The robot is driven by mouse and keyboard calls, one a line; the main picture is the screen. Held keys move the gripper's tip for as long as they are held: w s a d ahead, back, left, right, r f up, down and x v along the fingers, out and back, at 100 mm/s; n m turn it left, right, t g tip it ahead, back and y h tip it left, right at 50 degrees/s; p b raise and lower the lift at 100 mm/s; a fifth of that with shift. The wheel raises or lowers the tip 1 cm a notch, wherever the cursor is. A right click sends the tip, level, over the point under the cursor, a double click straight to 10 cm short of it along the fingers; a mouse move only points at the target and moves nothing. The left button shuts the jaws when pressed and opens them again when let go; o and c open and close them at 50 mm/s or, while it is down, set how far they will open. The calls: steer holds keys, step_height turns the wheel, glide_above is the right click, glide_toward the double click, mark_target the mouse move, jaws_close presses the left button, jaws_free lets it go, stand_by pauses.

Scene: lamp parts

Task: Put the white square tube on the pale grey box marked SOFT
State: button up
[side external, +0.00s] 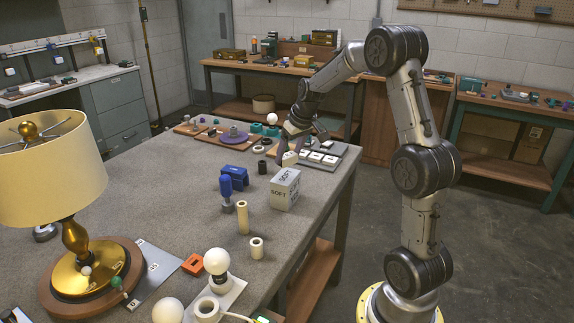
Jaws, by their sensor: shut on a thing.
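The pale grey box marked SOFT (284,191) stands on the workbench near its right edge, with lettering on its top and side. My gripper (287,152) is just above and behind the box in the picture, pointing down. It is shut on a small white piece, the white square tube (289,159), whose shape is partly hidden by the fingers. The tube shows just above the box's top; I cannot tell whether they touch.
A blue clamp-like block (234,179), a blue-handled tool (227,193) and cream tubes (243,218) stand left of the box. A tray with white squares (318,158) lies behind right. A lamp (75,230) stands front left. The bench's middle left is clear.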

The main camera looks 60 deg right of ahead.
mark_target(287, 165)
steer(key=shift+w+d+f, duration=0.2)
steer(key=shift+w+f, duration=0.15)
steer(key=shift+f, duration=0.15)
steer(key=shift+s+x, duration=0.2)
steer(key=shift+x, duration=0.65)
steer(key=shift+s+x, duration=0.15)
steer(key=shift+x, duration=0.65)
steer(key=shift+f, duration=0.3)
steer(key=o, duration=1.3)
